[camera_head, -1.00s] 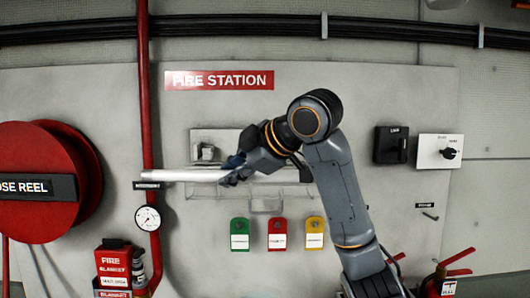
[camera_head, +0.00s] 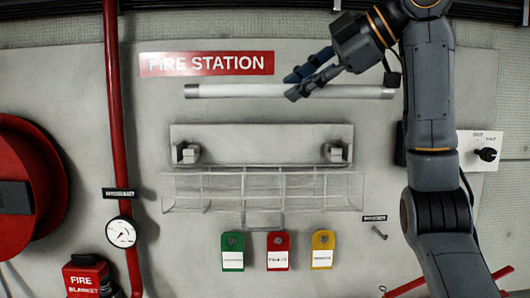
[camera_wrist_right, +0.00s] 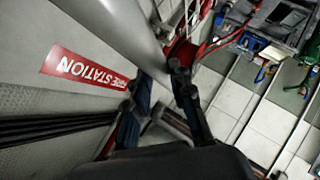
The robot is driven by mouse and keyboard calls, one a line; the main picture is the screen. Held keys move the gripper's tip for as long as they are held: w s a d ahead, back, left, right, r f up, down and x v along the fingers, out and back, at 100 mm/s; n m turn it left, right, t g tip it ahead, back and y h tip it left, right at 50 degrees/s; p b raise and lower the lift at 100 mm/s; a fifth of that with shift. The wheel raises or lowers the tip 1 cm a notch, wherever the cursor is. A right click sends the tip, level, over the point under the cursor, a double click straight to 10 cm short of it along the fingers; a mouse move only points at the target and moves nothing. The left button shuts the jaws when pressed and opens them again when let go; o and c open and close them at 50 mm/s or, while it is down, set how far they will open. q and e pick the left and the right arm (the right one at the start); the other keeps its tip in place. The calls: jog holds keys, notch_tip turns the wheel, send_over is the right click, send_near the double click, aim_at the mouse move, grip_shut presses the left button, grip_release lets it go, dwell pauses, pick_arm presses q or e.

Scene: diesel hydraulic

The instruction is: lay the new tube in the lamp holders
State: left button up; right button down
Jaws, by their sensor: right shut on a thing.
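The new tube (camera_head: 240,91) is white with metal end caps and lies level in the head view, in front of the panel just under the FIRE STATION sign. My right gripper (camera_head: 292,86) is shut on the tube right of its middle. In the right wrist view the tube (camera_wrist_right: 130,25) runs large between the fingers (camera_wrist_right: 160,72). Below it, the lamp fitting (camera_head: 262,132) has two grey lamp holders, left (camera_head: 187,153) and right (camera_head: 334,152). No tube sits in them. My left gripper is in neither view.
A clear wire guard (camera_head: 225,190) hangs below the fitting. Green (camera_head: 232,259), red (camera_head: 278,258) and yellow (camera_head: 322,258) tags are under it. A red pipe (camera_head: 117,110) with a gauge (camera_head: 121,232) runs at left, beside the hose reel (camera_head: 40,180). A switch (camera_head: 487,154) is at right.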

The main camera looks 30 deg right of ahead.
aim_at(281, 95)
jog(key=w+p, duration=0.1)
jog(key=w, duration=0.1)
jog(key=w+f+p, duration=0.1)
jog(key=w, duration=0.1)
jog(key=w+f+p, duration=0.1)
jog(key=w, duration=0.1)
jog(key=shift+d, duration=0.2)
jog(key=w+f, duration=0.2)
jog(key=f, duration=0.1)
jog(key=w+d+f+p, duration=0.1)
jog(key=w+f, duration=0.1)
jog(key=f, duration=0.2)
jog(key=w+d+f, duration=0.1)
jog(key=w+f, duration=0.2)
jog(key=shift+f+p, duration=0.2)
jog(key=shift+p, duration=0.15)
jog(key=shift+a, duration=0.1)
jog(key=shift+s+a+f, duration=0.1)
jog(key=c, duration=1.2)
grip_release()
jog(key=shift+o, duration=0.2)
